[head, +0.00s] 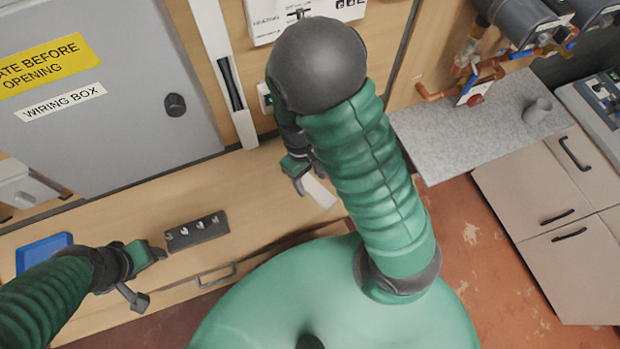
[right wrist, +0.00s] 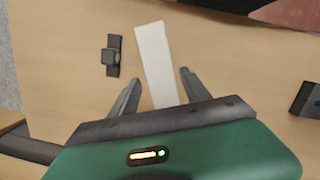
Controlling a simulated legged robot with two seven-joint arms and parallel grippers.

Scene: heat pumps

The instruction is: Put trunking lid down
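The trunking lid, a plain white strip (head: 319,190), lies on the wooden worktop. It shows in the right wrist view (right wrist: 154,55), lying between and beyond the fingertips. My right gripper (head: 302,182) is over its near end. In the right wrist view my right gripper (right wrist: 161,77) is open, with a gap between each finger and the strip, so it holds nothing. White trunking (head: 212,30) runs down the wall, with a dark open slot in its lower part. My left gripper (head: 147,276) is open and empty at the worktop's front left.
A dark rack with several small metal pieces (head: 197,231) and a blue tray (head: 43,252) lie on the worktop (head: 120,215). A grey wiring box (head: 120,125) stands behind. A small black fitting (right wrist: 112,70) lies beside the strip in the right wrist view.

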